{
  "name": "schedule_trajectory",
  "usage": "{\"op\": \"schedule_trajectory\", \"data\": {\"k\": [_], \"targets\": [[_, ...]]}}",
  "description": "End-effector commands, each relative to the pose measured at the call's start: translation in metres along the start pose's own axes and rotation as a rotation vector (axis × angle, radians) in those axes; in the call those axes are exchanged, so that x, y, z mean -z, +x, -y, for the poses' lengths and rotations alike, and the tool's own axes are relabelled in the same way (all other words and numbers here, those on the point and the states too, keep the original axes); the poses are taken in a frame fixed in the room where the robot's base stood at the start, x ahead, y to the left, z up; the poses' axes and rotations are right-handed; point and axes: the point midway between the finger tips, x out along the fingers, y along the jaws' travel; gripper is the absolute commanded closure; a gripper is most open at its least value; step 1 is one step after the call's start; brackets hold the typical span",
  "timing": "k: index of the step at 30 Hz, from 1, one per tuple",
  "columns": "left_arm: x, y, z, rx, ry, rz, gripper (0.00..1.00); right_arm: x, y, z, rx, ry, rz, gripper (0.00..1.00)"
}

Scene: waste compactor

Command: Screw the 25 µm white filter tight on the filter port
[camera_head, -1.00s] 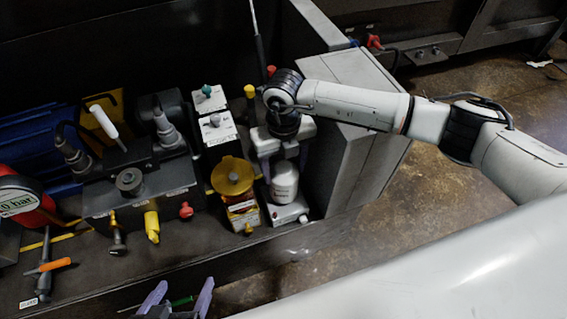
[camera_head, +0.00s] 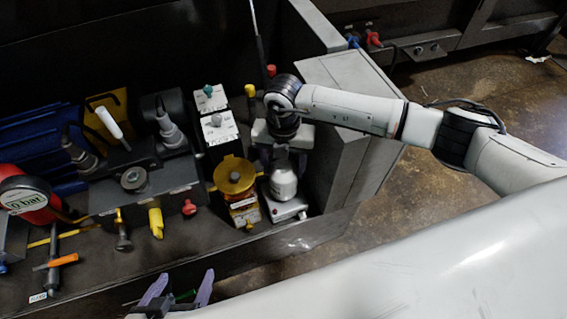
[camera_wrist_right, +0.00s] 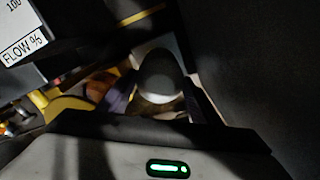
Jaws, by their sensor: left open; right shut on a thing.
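My right gripper (camera_head: 283,160) comes down from above and is shut on the filter's upper part. In the right wrist view the filter is a dark rounded shape (camera_wrist_right: 160,76) between the fingers. My left gripper (camera_head: 179,292) has purple fingers spread open and empty at the bottom of the head view.
A yellow-lidded unit (camera_head: 234,176) stands close left of the filter. A grey cabinet wall (camera_head: 338,165) is close on its right. White labelled boxes (camera_head: 217,128) stand behind left. An orange-handled tool (camera_head: 58,262) lies at the left.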

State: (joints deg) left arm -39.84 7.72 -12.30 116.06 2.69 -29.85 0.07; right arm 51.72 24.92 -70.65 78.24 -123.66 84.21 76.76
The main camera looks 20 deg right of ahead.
Motion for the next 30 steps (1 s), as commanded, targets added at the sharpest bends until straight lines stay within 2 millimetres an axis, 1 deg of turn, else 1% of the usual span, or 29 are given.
{"op": "schedule_trajectory", "data": {"k": [4,7,15,18,26,27,29,30], "targets": [[0.001,0.0,0.0,0.0,0.0,-0.001,0.23,-0.001,-0.001,-0.001,-0.002,0.0,0.002,0.69],[0.004,-0.004,0.0,0.0,0.0,-0.001,0.23,0.0,-0.003,-0.001,-0.002,0.048,0.001,0.69],[0.021,-0.019,-0.002,0.0,0.0,-0.005,0.23,0.0,-0.004,0.0,-0.002,0.361,0.0,0.69],[0.024,-0.021,-0.003,0.0,0.0,-0.007,0.23,0.0,-0.002,0.0,-0.002,0.426,0.0,0.69],[0.023,-0.02,-0.002,0.0,0.0,-0.007,0.23,-0.001,-0.001,0.0,-0.004,0.452,0.001,0.69],[0.023,-0.02,-0.002,0.0,0.0,-0.007,0.23,-0.001,-0.001,0.0,-0.004,0.452,0.0,0.4],[0.023,-0.02,-0.002,0.0,0.0,-0.006,0.23,-0.001,-0.001,0.0,-0.004,0.452,0.0,0.3],[0.022,-0.02,-0.002,0.0,0.0,-0.005,0.23,-0.001,-0.001,0.0,-0.004,0.452,0.0,0.24]]}}
